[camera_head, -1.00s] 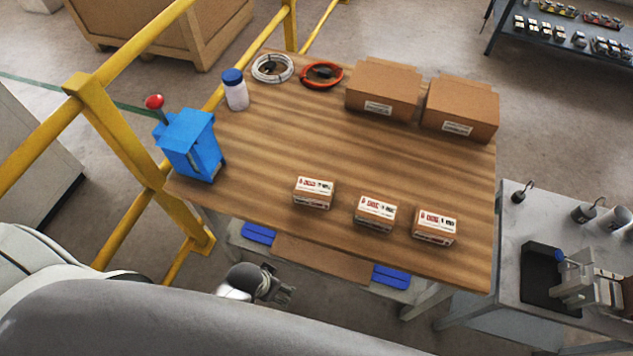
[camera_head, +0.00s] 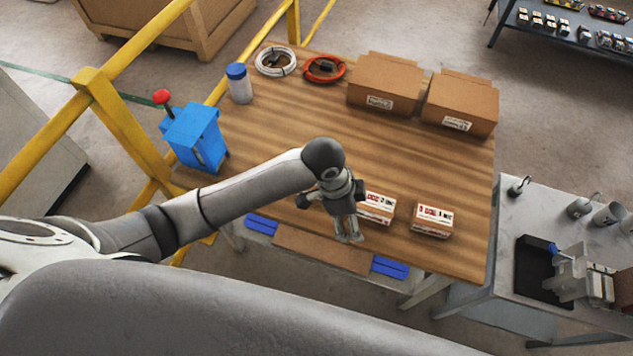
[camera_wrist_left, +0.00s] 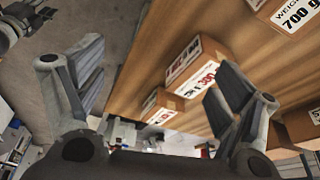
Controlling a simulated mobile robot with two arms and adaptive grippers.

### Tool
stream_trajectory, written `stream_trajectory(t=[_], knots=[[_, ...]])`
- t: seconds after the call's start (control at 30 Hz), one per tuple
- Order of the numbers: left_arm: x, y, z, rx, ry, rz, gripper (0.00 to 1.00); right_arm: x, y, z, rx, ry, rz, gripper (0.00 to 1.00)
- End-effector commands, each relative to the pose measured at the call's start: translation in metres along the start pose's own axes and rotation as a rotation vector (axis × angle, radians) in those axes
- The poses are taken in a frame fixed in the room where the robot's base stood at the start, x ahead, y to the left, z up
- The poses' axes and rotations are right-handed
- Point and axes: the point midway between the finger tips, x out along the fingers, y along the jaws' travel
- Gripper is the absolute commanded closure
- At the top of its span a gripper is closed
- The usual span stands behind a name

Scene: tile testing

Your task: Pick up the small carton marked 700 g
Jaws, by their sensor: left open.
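A small brown carton marked 700 g (camera_wrist_left: 293,18) shows at the top right of the left wrist view, cut by the frame edge. In the head view only two small cartons show, the middle one (camera_head: 377,208) and the right one (camera_head: 433,219); my left arm covers the place of the third. My left gripper (camera_head: 349,238) hangs over the front edge of the wooden table, fingers pointing down in the picture. My right gripper is not in view.
A carton marked 300 (camera_wrist_left: 196,72) shows beyond in the left wrist view. Two large boxes (camera_head: 384,84) stand at the table's back. A blue device with a red knob (camera_head: 195,138), a bottle (camera_head: 239,86) and cable coils (camera_head: 323,69) are at the left and back. The table's centre is clear.

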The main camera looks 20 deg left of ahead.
Motion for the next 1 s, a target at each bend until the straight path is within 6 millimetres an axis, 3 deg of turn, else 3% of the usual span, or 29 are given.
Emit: stream_trajectory(t=[0.3,0.5,0.67,1.0], knots=[[-0.017,-0.085,0.043,0.168,-0.203,0.025,0.12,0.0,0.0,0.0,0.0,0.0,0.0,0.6],[-0.038,-0.126,0.069,0.183,-0.281,0.029,0.12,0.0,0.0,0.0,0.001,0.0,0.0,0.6],[-0.043,-0.138,0.078,0.181,-0.302,0.031,0.12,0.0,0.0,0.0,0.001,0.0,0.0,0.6],[0.002,-0.137,0.092,0.181,-0.302,0.032,0.12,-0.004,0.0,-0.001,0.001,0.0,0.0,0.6]])
